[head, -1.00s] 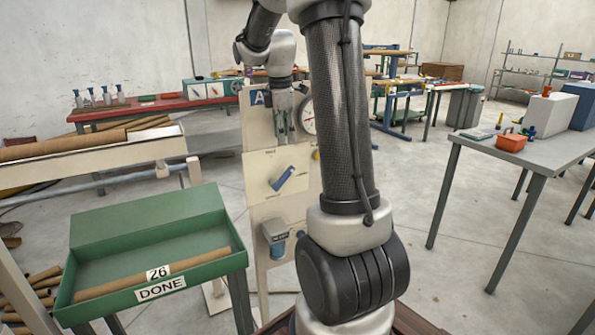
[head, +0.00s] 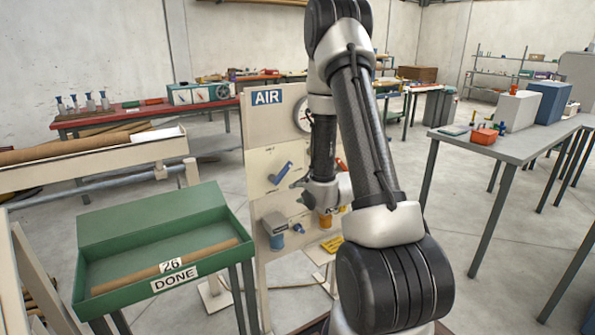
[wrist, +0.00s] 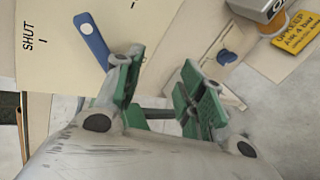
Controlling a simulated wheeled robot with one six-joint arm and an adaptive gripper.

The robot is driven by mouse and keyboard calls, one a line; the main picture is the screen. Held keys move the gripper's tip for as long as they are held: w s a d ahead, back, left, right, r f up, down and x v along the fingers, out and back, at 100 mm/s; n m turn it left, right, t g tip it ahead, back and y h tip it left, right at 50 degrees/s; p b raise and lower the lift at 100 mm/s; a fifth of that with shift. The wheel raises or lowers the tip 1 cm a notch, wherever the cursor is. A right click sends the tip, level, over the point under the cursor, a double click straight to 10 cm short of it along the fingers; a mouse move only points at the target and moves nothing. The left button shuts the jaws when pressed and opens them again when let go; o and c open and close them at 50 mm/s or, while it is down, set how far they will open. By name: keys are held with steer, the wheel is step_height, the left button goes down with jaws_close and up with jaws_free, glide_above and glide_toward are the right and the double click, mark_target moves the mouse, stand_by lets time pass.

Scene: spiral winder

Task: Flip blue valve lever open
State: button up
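The blue valve lever (head: 281,173) is on the cream panel (head: 262,208) under the AIR sign, slanting up to the right in the head view. In the wrist view the lever (wrist: 91,38) is at upper left, near a mark labelled SHUT (wrist: 30,38). Another mark shows at the top edge. My gripper (wrist: 158,85) is open, its green-padded fingers spread with nothing between them. The lever's lower end is close to the left finger; I cannot tell whether they touch. In the head view my gripper (head: 299,183) is just right of the lever, partly hidden by my arm.
A blue knob (wrist: 228,57) and a yellow label (wrist: 297,33) are right of the fingers in the wrist view. A grey unit with a blue bowl (head: 274,230) is below the lever. A green DONE tray (head: 140,215) stands left, and a grey table (head: 500,145) right.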

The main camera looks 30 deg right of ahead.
mark_target(288, 168)
step_height(288, 168, up, 5)
steer(key=n+t, duration=0.6)
steer(key=shift+y, duration=0.3)
steer(key=w, duration=0.5)
steer(key=w+a, duration=0.1)
steer(key=w, duration=0.2)
steer(key=shift+w+r, duration=0.25)
jaws_close()
